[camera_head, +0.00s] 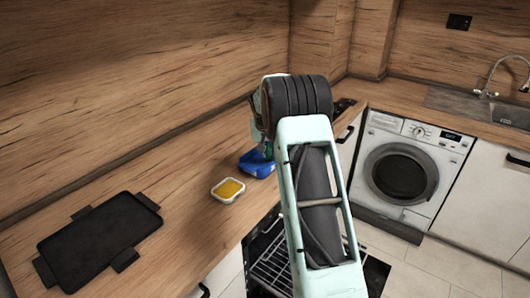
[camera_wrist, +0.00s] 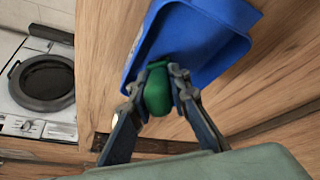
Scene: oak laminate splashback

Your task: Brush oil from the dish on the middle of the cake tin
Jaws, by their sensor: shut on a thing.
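My gripper (camera_wrist: 163,92) is shut on a green, rounded piece (camera_wrist: 157,92), which looks like the brush's handle; no bristles show. Below it is a blue tray-like holder (camera_wrist: 190,40), also in the head view (camera_head: 257,166); I cannot tell whether the green piece touches it. In the head view my arm hides most of the gripper. A small white dish with yellow oil (camera_head: 228,189) sits on the counter just left of the blue holder. A dark, flat rectangular tin with side tabs (camera_head: 100,240), apparently the cake tin, lies at the left.
The wooden counter (camera_head: 185,245) is clear between the dish and the tin. A wooden splashback (camera_head: 120,90) rises behind. An open oven with a wire rack (camera_head: 272,268) is below the counter's front edge. A washing machine (camera_head: 405,170) and sink (camera_head: 480,105) are at the right.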

